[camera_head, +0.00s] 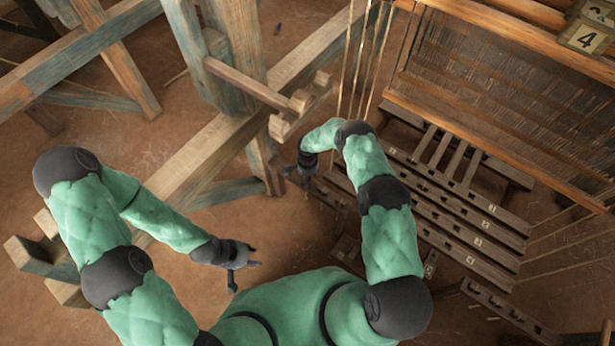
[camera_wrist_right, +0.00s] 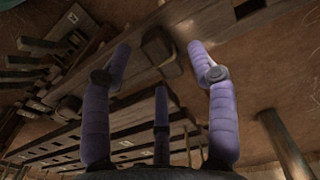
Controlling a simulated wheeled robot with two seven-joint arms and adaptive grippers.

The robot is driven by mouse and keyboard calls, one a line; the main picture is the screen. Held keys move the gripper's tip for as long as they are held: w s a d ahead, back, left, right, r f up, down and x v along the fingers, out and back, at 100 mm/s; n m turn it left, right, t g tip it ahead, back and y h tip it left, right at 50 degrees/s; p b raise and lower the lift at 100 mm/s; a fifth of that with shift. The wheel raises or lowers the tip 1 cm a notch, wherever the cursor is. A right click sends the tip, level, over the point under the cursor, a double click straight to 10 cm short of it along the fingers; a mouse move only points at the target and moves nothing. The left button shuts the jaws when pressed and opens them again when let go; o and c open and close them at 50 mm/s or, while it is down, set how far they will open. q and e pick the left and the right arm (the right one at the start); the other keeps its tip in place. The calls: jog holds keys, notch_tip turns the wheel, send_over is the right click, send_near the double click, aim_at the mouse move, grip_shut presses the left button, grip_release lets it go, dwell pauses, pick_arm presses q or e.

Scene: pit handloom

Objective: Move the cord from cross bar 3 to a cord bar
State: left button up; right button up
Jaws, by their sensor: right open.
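Several long wooden bars with small pale number tags (camera_head: 440,217) lie side by side below the loom at the right in the head view. The tags are too small to read surely, so I cannot tell which is cross bar 3. In the right wrist view, slotted bars (camera_wrist_right: 95,146) show behind my fingers. Light cords (camera_head: 364,62) hang upright at the loom's left end; I cannot tell which cord is the task's. My right gripper (camera_head: 292,178) is open and empty left of the bars. My left gripper (camera_head: 246,276) is open and empty over bare floor.
A thick beam (camera_head: 200,165) and posts stand at the left. More thin cords (camera_head: 565,232) slant at the right edge.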

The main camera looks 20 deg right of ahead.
notch_tip(320, 180, up, 11)
jog(key=shift+r, duration=0.2)
dwell(0.3)
